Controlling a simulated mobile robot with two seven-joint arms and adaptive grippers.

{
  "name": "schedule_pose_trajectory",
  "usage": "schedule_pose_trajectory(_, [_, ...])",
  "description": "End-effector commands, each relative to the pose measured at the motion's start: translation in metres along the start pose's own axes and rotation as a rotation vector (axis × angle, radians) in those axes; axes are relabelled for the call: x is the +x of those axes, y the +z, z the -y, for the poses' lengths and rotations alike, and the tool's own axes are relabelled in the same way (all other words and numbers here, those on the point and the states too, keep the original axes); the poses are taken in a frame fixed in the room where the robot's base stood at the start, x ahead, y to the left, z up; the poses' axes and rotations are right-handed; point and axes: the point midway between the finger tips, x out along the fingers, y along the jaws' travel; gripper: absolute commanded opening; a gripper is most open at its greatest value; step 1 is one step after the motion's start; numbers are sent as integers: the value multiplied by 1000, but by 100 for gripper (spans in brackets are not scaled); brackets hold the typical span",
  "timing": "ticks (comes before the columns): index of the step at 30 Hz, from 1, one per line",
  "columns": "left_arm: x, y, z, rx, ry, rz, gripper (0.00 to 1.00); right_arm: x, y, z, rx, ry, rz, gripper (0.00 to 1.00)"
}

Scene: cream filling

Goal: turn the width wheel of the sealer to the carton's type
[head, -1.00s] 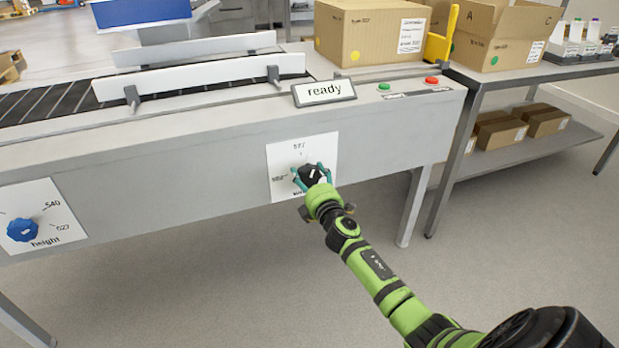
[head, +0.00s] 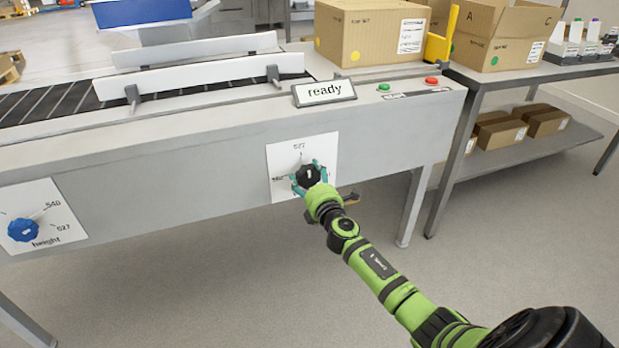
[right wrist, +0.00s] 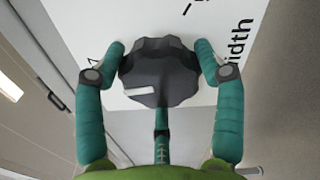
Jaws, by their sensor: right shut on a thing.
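The width wheel (head: 308,173) is a black, ribbed knob on a white plate (head: 278,158) on the sealer's front panel. Its white mark points roughly upward, towards the number 527 (head: 299,146) printed above. My right gripper (head: 309,178) is shut on the wheel. In the right wrist view its teal fingers hold the wheel (right wrist: 160,68) from both sides, beside the printed word "width". The carton (head: 362,35) with a yellow dot stands on the sealer (head: 200,150); its print is too small to read surely. My left gripper is out of view.
A blue height wheel (head: 22,229) sits on another plate at the left, with 540 and 527 printed. A "ready" sign (head: 324,92), a green button (head: 384,87) and a red button (head: 432,81) are above. A side table (head: 540,75) holds another carton.

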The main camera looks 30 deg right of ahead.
Motion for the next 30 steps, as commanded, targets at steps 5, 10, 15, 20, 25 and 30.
schedule_pose_trajectory(5, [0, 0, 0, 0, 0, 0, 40, 0, -7, -4, 3, 11, -16, 37])
schedule_pose_trajectory(10, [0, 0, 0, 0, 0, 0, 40, 0, -7, -4, 4, 9, -15, 93])
schedule_pose_trajectory(15, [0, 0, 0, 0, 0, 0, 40, 0, -5, -2, 3, 5, -11, 93])
schedule_pose_trajectory(20, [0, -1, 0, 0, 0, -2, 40, -1, -4, -1, 2, 3, -8, 93])
schedule_pose_trajectory(25, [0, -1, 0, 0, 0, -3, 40, -9, -3, 0, 1, 2, -8, 93])
schedule_pose_trajectory(30, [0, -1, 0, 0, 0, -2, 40, -35, -4, 1, 0, 1, -11, 93])
